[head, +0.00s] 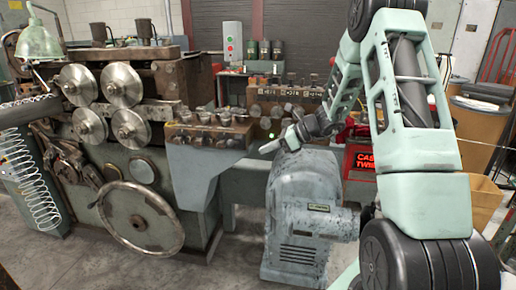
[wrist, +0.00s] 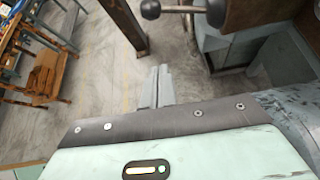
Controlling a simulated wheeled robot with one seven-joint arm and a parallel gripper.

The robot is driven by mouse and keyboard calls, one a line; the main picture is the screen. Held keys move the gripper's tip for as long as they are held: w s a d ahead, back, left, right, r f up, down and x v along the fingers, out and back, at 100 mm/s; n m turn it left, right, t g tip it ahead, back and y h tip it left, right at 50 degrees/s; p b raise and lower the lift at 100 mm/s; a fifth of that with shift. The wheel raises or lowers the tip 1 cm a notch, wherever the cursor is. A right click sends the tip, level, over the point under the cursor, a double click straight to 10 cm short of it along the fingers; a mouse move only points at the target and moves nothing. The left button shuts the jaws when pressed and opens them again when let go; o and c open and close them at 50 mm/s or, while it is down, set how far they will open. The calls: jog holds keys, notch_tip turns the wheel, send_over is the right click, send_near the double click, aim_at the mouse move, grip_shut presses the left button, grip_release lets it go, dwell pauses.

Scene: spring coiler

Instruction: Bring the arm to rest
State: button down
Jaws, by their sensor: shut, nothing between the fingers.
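My gripper (head: 264,149) shows in the head view as a small pale tip at the end of my bent arm, just above the grey motor housing (head: 305,190) and in front of the machine. In the wrist view its two grey fingers (wrist: 159,80) lie together with nothing between them, with bare floor behind them. My pale green arm rises on the right of the head view, bends over at the top and comes down to the gripper. It hides part of the background on the right.
The coiling machine (head: 130,215) with its rollers and handwheel stands left. A ball-ended lever (wrist: 150,9) shows near the fingers in the wrist view. A wooden rack (wrist: 45,75) stands at left there. A red box (head: 362,160) and brown drum (head: 482,130) stand right.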

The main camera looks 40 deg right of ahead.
jog(key=s+a+r+n+g, duration=0.1)
jog(key=s+a+n+g, duration=0.25)
jog(key=a+n, duration=0.45)
jog(key=s+a+n+g+h, duration=0.1)
jog(key=s+a+n+g, duration=0.3)
jog(key=a, duration=0.8)
jog(key=s+a+r+n+g, duration=0.1)
jog(key=s+a+n+g, duration=0.1)
jog(key=s+a+n, duration=0.6)
jog(key=s+a+n+h, duration=0.3)
jog(key=s+a+n, duration=0.1)
jog(key=s+n, duration=0.4)
jog(key=s+a+n+h, duration=0.3)
jog(key=s+a+n, duration=0.1)
jog(key=s+n, duration=0.3)
jog(key=shift+s+a+n, duration=0.3)
jog(key=shift+s+n, duration=0.05)
jog(key=shift+n, duration=0.55)
